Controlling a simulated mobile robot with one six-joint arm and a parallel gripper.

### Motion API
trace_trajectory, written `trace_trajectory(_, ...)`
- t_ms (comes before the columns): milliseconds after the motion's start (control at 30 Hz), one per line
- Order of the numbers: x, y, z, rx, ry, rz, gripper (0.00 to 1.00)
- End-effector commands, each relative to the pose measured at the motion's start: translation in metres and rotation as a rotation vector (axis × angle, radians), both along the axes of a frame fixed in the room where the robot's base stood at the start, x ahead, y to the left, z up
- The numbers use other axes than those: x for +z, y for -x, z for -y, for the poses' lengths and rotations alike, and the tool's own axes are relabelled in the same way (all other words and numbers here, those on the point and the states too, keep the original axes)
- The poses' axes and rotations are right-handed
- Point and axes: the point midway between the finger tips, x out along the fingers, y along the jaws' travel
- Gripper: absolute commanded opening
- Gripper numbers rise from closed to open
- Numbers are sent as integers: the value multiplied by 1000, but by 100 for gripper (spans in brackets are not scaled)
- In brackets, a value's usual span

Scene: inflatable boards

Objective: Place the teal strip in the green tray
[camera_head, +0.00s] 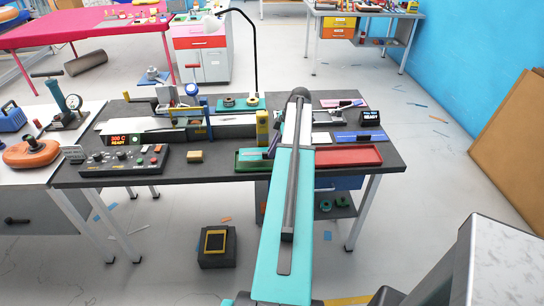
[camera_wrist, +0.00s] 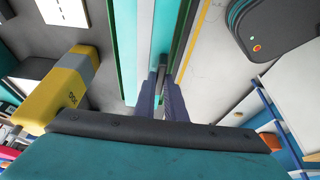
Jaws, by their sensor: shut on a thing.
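The green tray (camera_head: 246,164) sits at the front edge of the dark workbench, left of the red tray. In the wrist view its green wall (camera_wrist: 113,50) runs up the picture. My gripper (camera_wrist: 161,72) has dark blue fingers close together, shut on the teal strip. The teal strip (camera_wrist: 170,30) appears as a long, narrow band running up from the fingertips, over or within the tray area. I cannot tell whether it touches the tray floor. In the head view my gripper (camera_head: 272,146) is at the tray's right end, and my arm hides part of this area.
A red tray (camera_head: 348,156) lies just right of my arm. A yellow post (camera_head: 262,128) stands behind the green tray and shows close by in the wrist view (camera_wrist: 70,85). A control panel (camera_head: 125,160) and a small tan block (camera_head: 195,156) lie to the left.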

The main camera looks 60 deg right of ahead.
Motion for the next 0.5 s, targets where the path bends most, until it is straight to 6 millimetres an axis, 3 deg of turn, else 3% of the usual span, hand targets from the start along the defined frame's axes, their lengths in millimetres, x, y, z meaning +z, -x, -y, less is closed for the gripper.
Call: trace_trajectory(500,-5,0,0,1,-2,0,0)
